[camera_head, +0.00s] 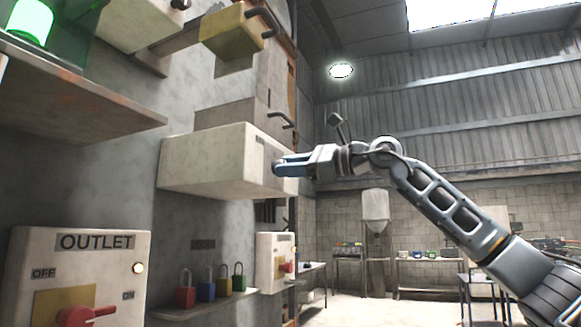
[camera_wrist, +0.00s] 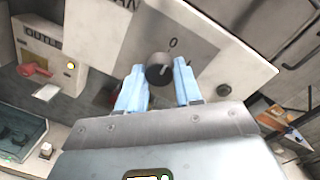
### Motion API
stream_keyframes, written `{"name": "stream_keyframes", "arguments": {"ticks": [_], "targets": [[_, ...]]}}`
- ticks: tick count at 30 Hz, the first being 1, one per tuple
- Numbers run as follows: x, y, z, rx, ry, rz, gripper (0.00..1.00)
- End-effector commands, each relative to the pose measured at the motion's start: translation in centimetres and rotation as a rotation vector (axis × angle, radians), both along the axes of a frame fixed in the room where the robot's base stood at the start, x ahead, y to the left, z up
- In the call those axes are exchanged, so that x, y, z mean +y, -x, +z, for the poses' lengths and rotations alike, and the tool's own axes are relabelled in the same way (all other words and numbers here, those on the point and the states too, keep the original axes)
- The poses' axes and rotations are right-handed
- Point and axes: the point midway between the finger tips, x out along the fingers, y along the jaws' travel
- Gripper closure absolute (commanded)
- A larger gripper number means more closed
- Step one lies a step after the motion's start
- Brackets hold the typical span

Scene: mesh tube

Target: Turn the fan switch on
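The fan switch is a dark round knob (camera_wrist: 159,70) on the front face of a pale box (camera_wrist: 205,35); a partly cut-off label ending in "AN" and a "0" mark show on that face. The box (camera_head: 212,160) juts from the wall in the head view. My gripper (camera_wrist: 159,76) is at the knob, with one blue finger on each side of it. Narrow gaps seem to show between fingers and knob, so it looks open around it. In the head view my gripper (camera_head: 284,165) reaches the box face from the right and hides most of the knob.
A small dark round lamp (camera_wrist: 223,90) is on the box face. An outlet box (camera_head: 75,270) with a red handle is at lower left. The room to the right is open.

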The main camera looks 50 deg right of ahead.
Motion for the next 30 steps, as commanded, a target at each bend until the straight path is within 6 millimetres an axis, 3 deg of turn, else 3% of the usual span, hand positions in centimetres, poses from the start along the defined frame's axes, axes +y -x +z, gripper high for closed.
{"name": "stream_keyframes", "arguments": {"ticks": [9, 20, 30], "targets": [[0.02, 0.02, -0.02, 0.001, 0.0, 0.001, 0.96], [0.01, 0.01, -0.2, 0.025, -0.063, 0.001, 0.96], [0.0, 0.0, -0.38, 0.113, -0.305, 0.0, 0.96]]}}
